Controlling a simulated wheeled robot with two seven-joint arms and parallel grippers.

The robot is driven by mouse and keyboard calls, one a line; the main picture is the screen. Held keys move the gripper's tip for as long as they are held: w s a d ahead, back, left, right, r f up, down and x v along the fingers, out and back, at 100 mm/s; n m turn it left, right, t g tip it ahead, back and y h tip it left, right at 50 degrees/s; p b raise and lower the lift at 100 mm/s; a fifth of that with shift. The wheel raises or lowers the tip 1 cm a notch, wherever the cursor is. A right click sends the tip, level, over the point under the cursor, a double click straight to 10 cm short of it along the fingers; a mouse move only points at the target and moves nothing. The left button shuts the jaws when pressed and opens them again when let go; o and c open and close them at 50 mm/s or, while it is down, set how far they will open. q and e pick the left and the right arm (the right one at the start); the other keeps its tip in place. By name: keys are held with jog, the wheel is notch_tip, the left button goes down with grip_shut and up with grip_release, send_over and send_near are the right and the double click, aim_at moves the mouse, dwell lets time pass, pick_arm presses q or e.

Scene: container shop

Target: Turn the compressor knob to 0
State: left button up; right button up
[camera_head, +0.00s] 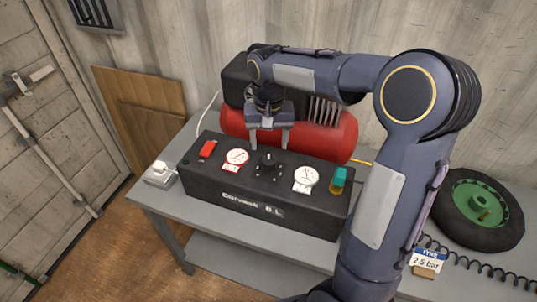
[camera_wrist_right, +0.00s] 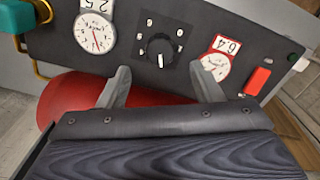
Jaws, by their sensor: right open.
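The compressor's control box (camera_head: 215,188) is a long black box on the grey table. Its round black knob (camera_head: 268,160) sits in the middle of the top panel between two white gauges. In the wrist view the knob (camera_wrist_right: 158,48) has small numbers around it and a small white mark on its edge at the lower side of the picture. My right gripper (camera_head: 269,149) is open and empty, just behind the knob. In the wrist view its two fingers (camera_wrist_right: 161,80) are spread on either side of the knob, apart from it. My left gripper is not in view.
A red tank (camera_head: 335,132) lies behind the box. A red switch (camera_head: 208,148), a red-ringed gauge (camera_head: 237,157), a second gauge (camera_head: 306,178) and a teal fitting (camera_head: 339,177) flank the knob. A tyre (camera_head: 479,210) and a "2.5 bar" sign (camera_head: 427,261) are at right.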

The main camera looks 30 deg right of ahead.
aim_at(269, 160)
notch_tip(269, 160, down, 7)
jog(key=shift+f+p, duration=0.1)
jog(key=shift+p, duration=0.2)
jog(key=shift+c, duration=0.2)
jog(key=c, duration=0.9)
